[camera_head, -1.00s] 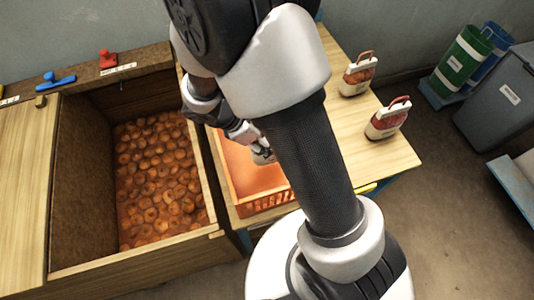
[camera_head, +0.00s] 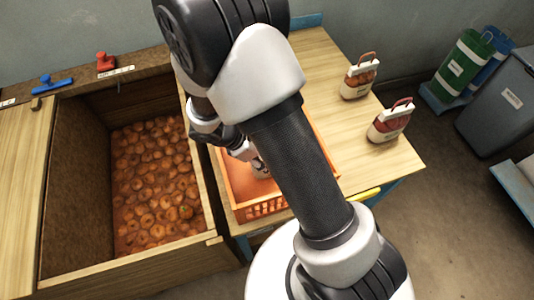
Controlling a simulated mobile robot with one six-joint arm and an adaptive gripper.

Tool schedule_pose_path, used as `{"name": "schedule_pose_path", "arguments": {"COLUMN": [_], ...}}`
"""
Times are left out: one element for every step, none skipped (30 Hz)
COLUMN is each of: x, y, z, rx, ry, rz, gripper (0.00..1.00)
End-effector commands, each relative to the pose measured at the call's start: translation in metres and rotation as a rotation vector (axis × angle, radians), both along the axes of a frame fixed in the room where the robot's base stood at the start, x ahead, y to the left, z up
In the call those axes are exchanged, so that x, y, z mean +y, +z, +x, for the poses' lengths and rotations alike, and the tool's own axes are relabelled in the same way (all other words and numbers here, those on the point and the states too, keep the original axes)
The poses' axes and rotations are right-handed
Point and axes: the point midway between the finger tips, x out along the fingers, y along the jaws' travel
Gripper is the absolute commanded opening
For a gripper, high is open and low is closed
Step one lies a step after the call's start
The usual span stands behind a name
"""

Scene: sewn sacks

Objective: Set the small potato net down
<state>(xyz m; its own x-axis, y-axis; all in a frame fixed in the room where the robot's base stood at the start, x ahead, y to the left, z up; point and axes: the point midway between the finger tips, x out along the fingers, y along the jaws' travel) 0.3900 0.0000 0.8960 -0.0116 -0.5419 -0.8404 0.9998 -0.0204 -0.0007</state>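Two small sewn nets or sacks with red handles and pale bands stand upright on the wooden table: the rear sack (camera_head: 358,78) and the front sack (camera_head: 390,122). I cannot tell whether either is the potato net. My gripper (camera_head: 259,168) is over or in the orange crate (camera_head: 240,199), left of both sacks. My arm hides much of the crate. A small pale thing shows at the gripper's end, but it is too small to tell whether it is a net or part of the gripper. The finger opening is not clear.
A wooden bin (camera_head: 75,190) full of round orange-brown produce (camera_head: 155,180) stands at the left. A red clamp-like thing (camera_head: 106,63) and a blue one (camera_head: 53,84) sit on its back edge. The table (camera_head: 325,55) is clear around the sacks. Green (camera_head: 465,65) and grey bins (camera_head: 500,100) stand at the right.

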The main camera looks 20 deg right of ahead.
Motion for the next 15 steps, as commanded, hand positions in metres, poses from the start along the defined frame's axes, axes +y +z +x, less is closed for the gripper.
{"name": "schedule_pose_path", "arguments": {"x": [0.0,0.0,0.0,0.0,0.0,0.0,0.0,0.0,0.0,0.0,0.0,0.0,0.0,0.0,0.0], "y": [-0.0006,-0.0004,-0.0002,-0.0002,-0.0002,-0.0002,-0.0002,-0.0002,-0.0002,-0.0002,-0.0002,-0.0002,-0.0002,-0.0002,-0.0002], "z": [-0.0001,-0.0001,-0.0001,-0.0001,-0.0001,-0.0001,-0.0001,-0.0001,-0.0001,-0.0001,-0.0001,-0.0001,-0.0001,-0.0001,-0.0001], "rx": [0.0,0.0,0.0,0.0,0.0,0.0,0.0,0.0,0.0,0.0,0.0,0.0,0.0,0.0,0.0], "ry": [0.0,0.0,0.0,0.0,0.0,0.0,0.0,0.0,0.0,0.0,0.0,0.0,0.0,0.0,0.0], "rz": [0.0,0.0,0.0,0.0,0.0,0.0,0.0,0.0,0.0,0.0,0.0,0.0,0.0,0.0,0.0], "gripper": [0.54,0.56,0.59,0.61,0.63,0.65,0.67,0.69,0.72,0.72,0.72,0.72,0.72,0.72,0.72]}}
